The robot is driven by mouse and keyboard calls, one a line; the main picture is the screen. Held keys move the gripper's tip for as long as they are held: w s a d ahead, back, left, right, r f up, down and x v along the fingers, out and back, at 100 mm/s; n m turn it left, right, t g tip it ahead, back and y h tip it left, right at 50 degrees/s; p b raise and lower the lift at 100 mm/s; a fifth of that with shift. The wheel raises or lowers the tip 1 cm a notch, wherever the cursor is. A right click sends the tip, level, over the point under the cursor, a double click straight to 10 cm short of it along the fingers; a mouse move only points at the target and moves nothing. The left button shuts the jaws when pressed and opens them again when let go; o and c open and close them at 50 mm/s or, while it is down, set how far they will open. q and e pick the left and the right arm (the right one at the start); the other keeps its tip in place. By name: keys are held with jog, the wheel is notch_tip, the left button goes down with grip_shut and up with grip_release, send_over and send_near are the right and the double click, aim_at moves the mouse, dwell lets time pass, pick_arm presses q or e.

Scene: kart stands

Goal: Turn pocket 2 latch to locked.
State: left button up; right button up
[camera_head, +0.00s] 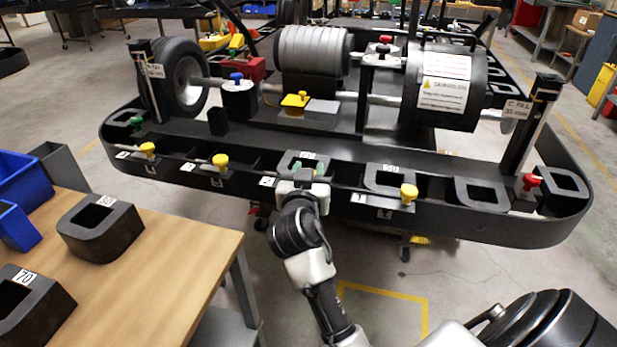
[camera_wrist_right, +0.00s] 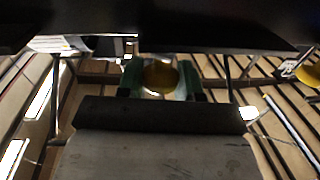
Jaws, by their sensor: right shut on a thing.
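The pocket 2 latch has a yellow knob (camera_wrist_right: 160,76), which shows in the right wrist view between two green fingertips. My right gripper (camera_head: 305,178) is at the front rail of the kart stand (camera_head: 240,185), by the small label 2 (camera_head: 267,181). It is shut on the knob and hides the latch in the head view, so the latch's angle cannot be told. My left gripper is not in view.
Other yellow latch knobs stand along the rail, to the left (camera_head: 220,161) and right (camera_head: 408,192). A red knob (camera_head: 531,181) is at the far right. A wooden table (camera_head: 170,260) with dark blocks (camera_head: 100,227) stands at the left.

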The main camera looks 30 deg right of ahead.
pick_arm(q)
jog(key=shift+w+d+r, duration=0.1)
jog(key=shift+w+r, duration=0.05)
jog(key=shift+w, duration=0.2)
pick_arm(e)
jog(key=o, duration=0.9)
jog(key=shift+c, duration=0.2)
